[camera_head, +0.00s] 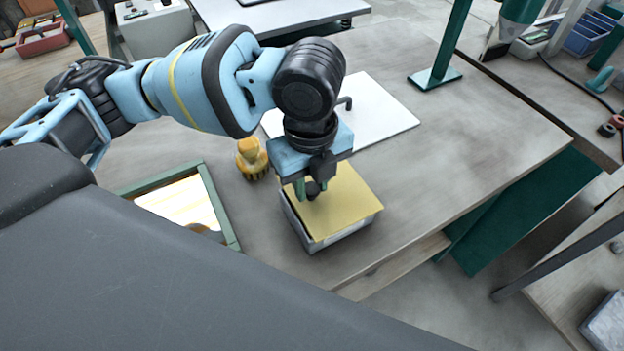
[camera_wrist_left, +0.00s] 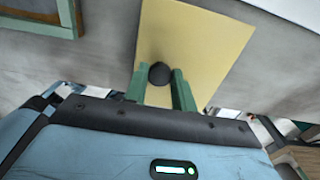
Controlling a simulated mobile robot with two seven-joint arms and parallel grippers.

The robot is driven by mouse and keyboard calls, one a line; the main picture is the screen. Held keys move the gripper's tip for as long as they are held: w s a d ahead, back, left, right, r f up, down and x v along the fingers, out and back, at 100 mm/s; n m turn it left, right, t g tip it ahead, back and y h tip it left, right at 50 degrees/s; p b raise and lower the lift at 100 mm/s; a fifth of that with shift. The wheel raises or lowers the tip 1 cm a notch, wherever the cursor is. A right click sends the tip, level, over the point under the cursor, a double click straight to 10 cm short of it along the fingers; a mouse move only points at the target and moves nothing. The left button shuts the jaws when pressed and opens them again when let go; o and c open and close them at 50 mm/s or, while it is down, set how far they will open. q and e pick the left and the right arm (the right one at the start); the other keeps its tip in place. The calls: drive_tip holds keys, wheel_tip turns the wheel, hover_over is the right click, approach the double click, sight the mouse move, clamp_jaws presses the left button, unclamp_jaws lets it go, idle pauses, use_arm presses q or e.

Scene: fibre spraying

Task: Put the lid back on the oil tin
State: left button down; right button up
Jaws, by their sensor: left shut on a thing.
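The lid is a flat yellow square (camera_head: 345,203) with a dark round knob (camera_wrist_left: 160,73) at its middle. My left gripper (camera_head: 312,190) is shut on that knob from above; its green fingers stand on either side of it in the left wrist view. The oil tin (camera_head: 345,232) is a grey box directly under the lid on the workbench. The lid covers the tin's top and sits slightly turned against its rim. I cannot tell whether the lid touches the rim all round. My right gripper is not in view.
A yellow brush-like object (camera_head: 252,160) stands left of the tin. A green-framed tray (camera_head: 222,205) lies further left. A white board (camera_head: 385,118) lies behind the tin. The bench (camera_head: 450,160) is clear to the right, with its front edge close to the tin.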

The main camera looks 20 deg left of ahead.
sight(311, 188)
use_arm(q)
drive_tip(key=shift+f, duration=0.6)
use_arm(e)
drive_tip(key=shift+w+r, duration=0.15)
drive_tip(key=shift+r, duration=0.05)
use_arm(q)
drive_tip(key=c, duration=1.1)
unclamp_jaws()
drive_tip(key=shift+c, duration=0.2)
drive_tip(key=shift+r, duration=0.4)
wheel_tip(311, 188, up, 12)
drive_tip(key=p, duration=0.1)
drive_tip(key=shift+p, duration=0.35)
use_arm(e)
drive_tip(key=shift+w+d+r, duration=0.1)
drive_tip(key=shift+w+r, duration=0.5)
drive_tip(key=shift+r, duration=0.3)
use_arm(q)
drive_tip(key=shift+r, duration=0.1)
